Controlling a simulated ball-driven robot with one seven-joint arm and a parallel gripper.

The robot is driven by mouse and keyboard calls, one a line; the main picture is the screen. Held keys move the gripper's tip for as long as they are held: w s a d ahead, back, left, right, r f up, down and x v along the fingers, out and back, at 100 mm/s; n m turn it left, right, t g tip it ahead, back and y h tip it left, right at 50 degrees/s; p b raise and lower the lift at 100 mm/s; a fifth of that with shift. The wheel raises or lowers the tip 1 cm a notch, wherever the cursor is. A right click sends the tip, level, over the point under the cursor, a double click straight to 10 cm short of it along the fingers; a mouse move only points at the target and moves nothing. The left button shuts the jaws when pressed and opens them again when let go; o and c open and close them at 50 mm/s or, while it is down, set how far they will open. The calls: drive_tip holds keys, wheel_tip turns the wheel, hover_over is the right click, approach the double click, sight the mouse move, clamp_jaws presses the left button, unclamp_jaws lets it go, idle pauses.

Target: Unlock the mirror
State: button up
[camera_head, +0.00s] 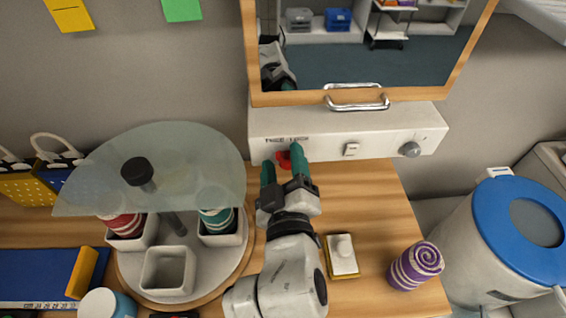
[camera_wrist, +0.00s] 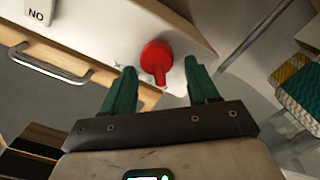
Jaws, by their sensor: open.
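The mirror (camera_head: 345,45) has a wooden frame and hangs above a white wall panel (camera_head: 335,124), with a metal handle (camera_head: 357,106) at its lower edge. A red latch knob (camera_head: 284,163) sits at the left of the panel and shows in the wrist view (camera_wrist: 155,57) with its tab pointing down. My gripper (camera_head: 282,156) is open, its two green fingers at either side of the red knob. In the wrist view the knob is between the fingertips with a gap on each side; I cannot tell whether the fingers reach its full depth.
A small switch (camera_head: 351,149) and a grey round knob (camera_head: 410,149) are on the panel's right. A round caddy with a glass top (camera_head: 160,160) stands at the left. A white block (camera_head: 341,255), a purple spiral roll (camera_head: 415,265) and a blue-lidded bin (camera_head: 520,225) are at the right.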

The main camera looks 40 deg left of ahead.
drive_tip(key=b+v, duration=0.1)
drive_tip(key=v, duration=0.9)
drive_tip(key=shift+s+d, duration=0.2)
drive_tip(key=shift+d, duration=0.1)
